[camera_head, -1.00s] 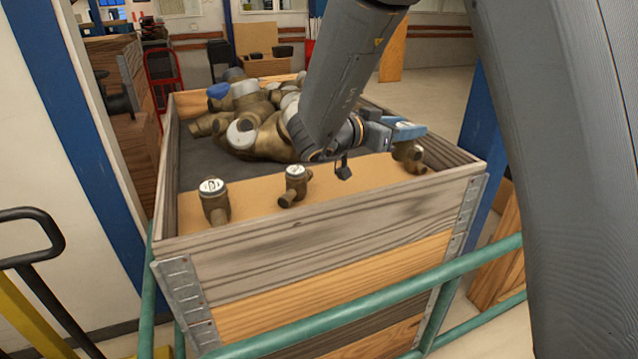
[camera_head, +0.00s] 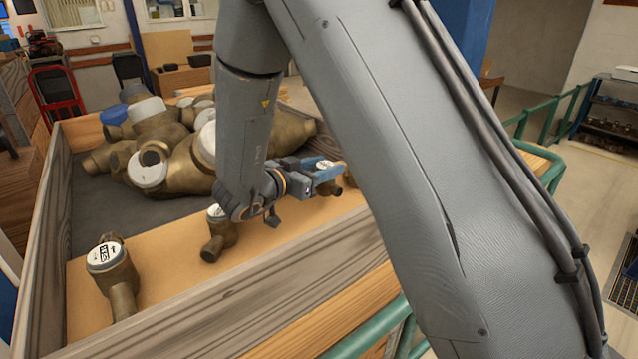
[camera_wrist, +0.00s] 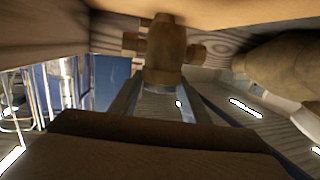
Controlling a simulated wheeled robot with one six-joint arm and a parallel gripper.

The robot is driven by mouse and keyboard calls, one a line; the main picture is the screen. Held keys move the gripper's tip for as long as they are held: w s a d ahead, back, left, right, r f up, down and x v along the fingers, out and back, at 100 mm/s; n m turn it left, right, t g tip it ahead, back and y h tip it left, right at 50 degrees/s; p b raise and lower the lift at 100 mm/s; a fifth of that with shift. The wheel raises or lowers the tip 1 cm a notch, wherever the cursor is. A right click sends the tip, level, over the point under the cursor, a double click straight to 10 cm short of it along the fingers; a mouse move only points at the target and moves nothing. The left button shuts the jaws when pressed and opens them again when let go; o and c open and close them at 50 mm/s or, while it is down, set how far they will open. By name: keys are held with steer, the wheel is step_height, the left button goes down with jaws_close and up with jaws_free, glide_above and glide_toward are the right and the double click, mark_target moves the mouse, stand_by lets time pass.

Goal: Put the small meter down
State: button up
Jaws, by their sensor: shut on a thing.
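The small brass meter (camera_wrist: 164,58) sits between the two fingers of my gripper (camera_wrist: 158,92) in the wrist view. In the head view my gripper (camera_head: 328,175) has its blue fingers around the same meter (camera_head: 336,188), over the right part of the light wooden board (camera_head: 175,287). Its white top shows between the fingers, and my arm hides part of it. I cannot tell whether the meter touches the board.
Two other small meters stand on the board: one at the left (camera_head: 112,280) and one partly behind my wrist (camera_head: 218,240). A pile of larger brass meters (camera_head: 185,165) lies in the wooden crate (camera_head: 270,300). Bare board shows between the small meters. A green rail (camera_head: 375,338) runs in front.

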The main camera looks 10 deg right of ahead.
steer(key=shift+f+p, duration=0.4)
steer(key=shift+f, duration=1.75)
steer(key=shift+d+f, duration=0.1)
steer(key=shift+f, duration=0.05)
steer(key=o, duration=1.4)
steer(key=b+v, duration=0.2)
steer(key=v, duration=0.5)
steer(key=shift+s+a, duration=0.15)
steer(key=shift+a, duration=0.1)
